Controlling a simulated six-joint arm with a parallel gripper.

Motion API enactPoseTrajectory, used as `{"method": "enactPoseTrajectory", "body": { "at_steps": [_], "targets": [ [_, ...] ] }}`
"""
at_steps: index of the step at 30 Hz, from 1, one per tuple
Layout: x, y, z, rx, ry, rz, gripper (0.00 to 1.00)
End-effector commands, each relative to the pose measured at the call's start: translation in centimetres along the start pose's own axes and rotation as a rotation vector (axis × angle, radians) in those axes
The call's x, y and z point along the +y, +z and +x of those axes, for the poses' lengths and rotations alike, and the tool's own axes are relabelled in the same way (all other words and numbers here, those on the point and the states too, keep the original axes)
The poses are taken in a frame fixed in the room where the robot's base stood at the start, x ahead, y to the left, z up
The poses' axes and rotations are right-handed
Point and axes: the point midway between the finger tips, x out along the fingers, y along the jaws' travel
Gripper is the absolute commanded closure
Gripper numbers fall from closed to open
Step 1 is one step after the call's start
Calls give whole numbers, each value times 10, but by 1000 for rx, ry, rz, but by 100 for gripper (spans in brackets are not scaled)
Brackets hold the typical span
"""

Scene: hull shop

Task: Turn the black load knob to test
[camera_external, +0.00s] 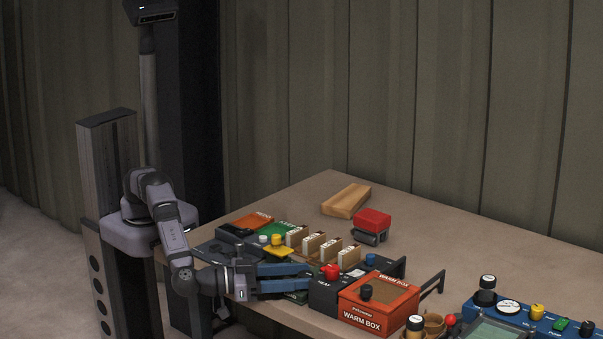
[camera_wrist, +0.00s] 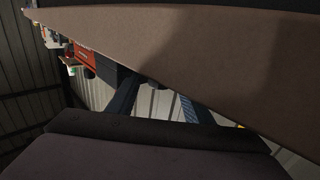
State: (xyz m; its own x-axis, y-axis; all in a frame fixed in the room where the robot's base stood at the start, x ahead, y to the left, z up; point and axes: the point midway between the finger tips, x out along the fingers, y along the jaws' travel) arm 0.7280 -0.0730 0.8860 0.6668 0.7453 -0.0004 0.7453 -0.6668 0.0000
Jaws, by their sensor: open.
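Several dark knobs show in the external view, and their labels are too small to read, so I cannot tell which is the load knob. One black knob with a white top (camera_external: 487,283) stands at the left end of the blue panel (camera_external: 510,322) at the lower right. My gripper (camera_external: 308,277) is open with blue fingers, left of the warm box, beside the dark heat unit with a red knob (camera_external: 330,271). Its fingers also show in the wrist view (camera_wrist: 158,88), with nothing between them.
Several pale upright blocks (camera_external: 315,244) and a yellow-topped piece (camera_external: 277,247) stand behind my gripper. Brown cups (camera_external: 434,324) stand between warm box and blue panel. The table (camera_external: 470,250) is clear at the back right.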

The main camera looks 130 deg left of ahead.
Motion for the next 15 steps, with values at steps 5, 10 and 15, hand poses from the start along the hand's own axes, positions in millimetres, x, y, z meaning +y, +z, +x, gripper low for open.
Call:
{"method": "enactPoseTrajectory", "body": {
  "at_steps": [5,10,15],
  "targets": [
    [0,0,1,0,0,0,54],
    [0,0,0,0,0,0,80],
    [0,0,0,0,0,0,95]
  ]
}}
